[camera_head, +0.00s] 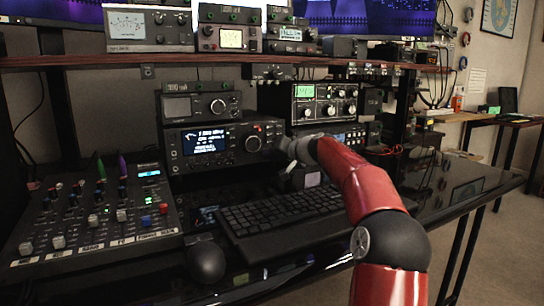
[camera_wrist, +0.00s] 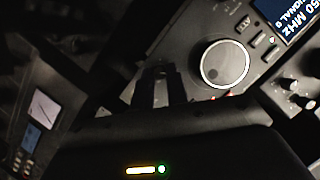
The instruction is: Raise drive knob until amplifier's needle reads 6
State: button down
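My gripper (camera_head: 284,150) is at the front of the middle radio (camera_head: 190,160), just right of its large round dial (camera_head: 253,143). In the wrist view, my gripper's two dark fingers (camera_wrist: 160,80) stand a little apart, with a narrow grey gap between them. The same large dial (camera_wrist: 225,65) is clear of the fingers there. No drive knob can be identified for certain; the spot at the fingertips is dark. A box with a pale needle meter (camera_head: 128,23) stands on the top shelf at left. I cannot tell whether it is the amplifier, and its reading is too small.
A mixer (camera_head: 85,225) with several knobs and faders lies at left. A unit with a green display (camera_head: 304,91) and knobs stands behind my gripper. The shelf edge (camera_head: 200,60) runs above.

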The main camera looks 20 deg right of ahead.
jog(key=shift+d+f+m+y+b, duration=0.1)
jog(key=shift+f+m+y+b, duration=0.25)
jog(key=shift+m+b, duration=0.7)
jog(key=shift+m, duration=0.05)
jog(key=shift+r+m+t+y, duration=0.15)
jog(key=shift+m+t+y, duration=0.25)
jog(key=shift+m+y, duration=0.25)
jog(key=c, duration=1.4)
grip_release()
jog(key=shift+b+v, duration=0.9)
jog(key=shift+v, duration=3.05)
